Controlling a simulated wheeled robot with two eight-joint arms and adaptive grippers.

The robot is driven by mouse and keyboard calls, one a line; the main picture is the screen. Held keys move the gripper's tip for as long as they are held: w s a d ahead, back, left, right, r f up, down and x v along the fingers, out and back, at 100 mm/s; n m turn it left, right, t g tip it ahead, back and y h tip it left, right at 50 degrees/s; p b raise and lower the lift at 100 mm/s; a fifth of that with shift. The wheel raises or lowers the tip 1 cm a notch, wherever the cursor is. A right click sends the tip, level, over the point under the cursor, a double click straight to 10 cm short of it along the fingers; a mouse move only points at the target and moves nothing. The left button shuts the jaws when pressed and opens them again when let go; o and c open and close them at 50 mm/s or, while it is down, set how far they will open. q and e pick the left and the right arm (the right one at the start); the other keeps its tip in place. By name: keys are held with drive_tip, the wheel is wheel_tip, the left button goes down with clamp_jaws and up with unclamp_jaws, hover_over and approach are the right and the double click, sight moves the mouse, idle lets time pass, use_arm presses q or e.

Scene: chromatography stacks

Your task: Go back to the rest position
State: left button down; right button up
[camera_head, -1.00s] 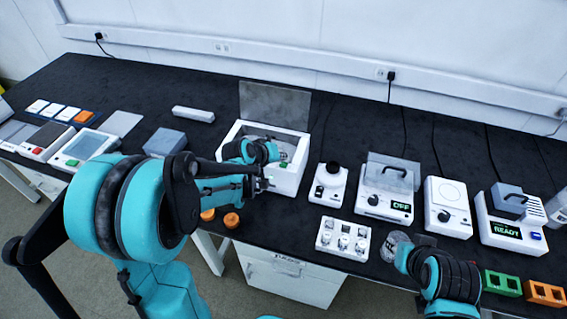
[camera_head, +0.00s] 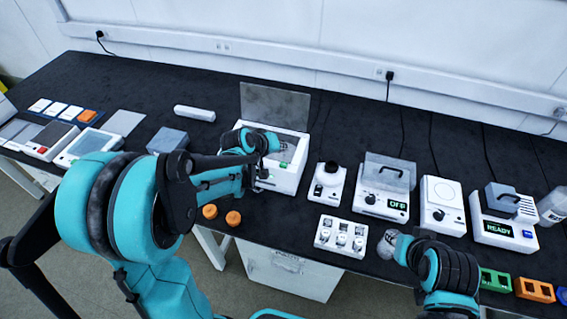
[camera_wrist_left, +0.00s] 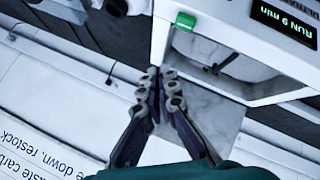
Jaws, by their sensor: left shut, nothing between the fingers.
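My left gripper (camera_head: 262,174) is in front of the white box with the raised grey lid (camera_head: 272,183), near its front wall. In the left wrist view, the gripper (camera_wrist_left: 163,76) has its two dark fingers together at the tips with nothing between them. The same box shows there with a green button (camera_wrist_left: 185,21) and a display (camera_wrist_left: 285,24) reading "RUN 9 min". My right arm shows at the lower right in the head view, but its fingers cannot be made out.
Orange caps (camera_head: 233,218) lie on the black bench near its front edge. A white rack with several vials (camera_head: 341,236) and devices reading OFF (camera_head: 384,201) and READY (camera_head: 504,233) stand to the right. Green (camera_head: 496,280) and orange (camera_head: 534,290) holders lie at the front right.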

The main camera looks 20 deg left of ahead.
use_arm(q)
drive_tip(key=shift+s, duration=0.1)
idle(0.5)
drive_tip(key=s+r+m+y+b, duration=0.1)
drive_tip(key=s+m, duration=0.1)
drive_tip(key=s, duration=1)
drive_tip(key=s+r+m+g+y+b, duration=0.1)
drive_tip(key=s+r+m+y, duration=0.1)
drive_tip(key=s, duration=1.1)
drive_tip(key=shift+m, duration=0.5)
